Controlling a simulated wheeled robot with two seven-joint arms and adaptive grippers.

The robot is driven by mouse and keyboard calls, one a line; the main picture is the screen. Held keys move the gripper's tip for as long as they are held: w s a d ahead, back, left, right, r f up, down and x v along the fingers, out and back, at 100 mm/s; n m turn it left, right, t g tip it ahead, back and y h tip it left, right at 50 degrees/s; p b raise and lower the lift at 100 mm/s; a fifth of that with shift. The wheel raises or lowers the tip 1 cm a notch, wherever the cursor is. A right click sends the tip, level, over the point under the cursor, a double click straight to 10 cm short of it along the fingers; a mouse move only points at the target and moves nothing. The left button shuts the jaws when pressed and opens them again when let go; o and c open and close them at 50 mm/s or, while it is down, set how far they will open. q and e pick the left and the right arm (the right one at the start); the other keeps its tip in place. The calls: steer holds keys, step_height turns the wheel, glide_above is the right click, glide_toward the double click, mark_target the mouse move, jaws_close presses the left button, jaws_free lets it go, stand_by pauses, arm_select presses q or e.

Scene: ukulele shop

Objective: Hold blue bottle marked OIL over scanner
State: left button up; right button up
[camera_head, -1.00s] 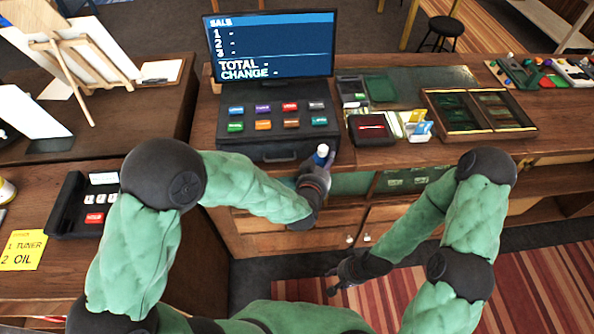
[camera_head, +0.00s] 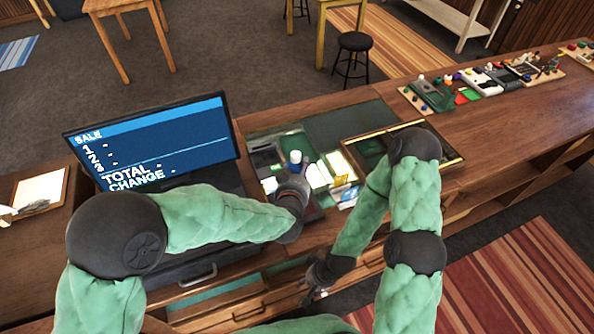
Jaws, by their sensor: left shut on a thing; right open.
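A small blue bottle with a white cap (camera_head: 295,166) stands upright in my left gripper (camera_head: 293,183), which is shut on it above the counter. Its marking cannot be read. A low dark device with a red top (camera_head: 314,212) shows only in part, just beyond and below the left hand, which hides most of it. I cannot tell whether it is the scanner. My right gripper (camera_head: 314,290) is open and empty, low in front of the counter's drawers.
The sale monitor (camera_head: 152,145) stands at left, its lines empty. A glass-topped tray (camera_head: 440,146) and bright cards (camera_head: 340,164) lie right of the bottle. Small goods (camera_head: 487,80) line the far right counter. A black stool (camera_head: 354,52) stands behind.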

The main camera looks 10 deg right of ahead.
arm_select(q)
steer(key=shift+s+f+b, duration=0.1)
steer(key=shift+f+b, duration=0.75)
steer(key=shift+f, duration=0.05)
step_height(320, 180, down, 7)
steer(key=b, duration=0.6)
steer(key=shift+f, duration=0.1)
step_height(320, 180, up, 9)
steer(key=p, duration=0.7)
steer(key=shift+p, duration=0.4)
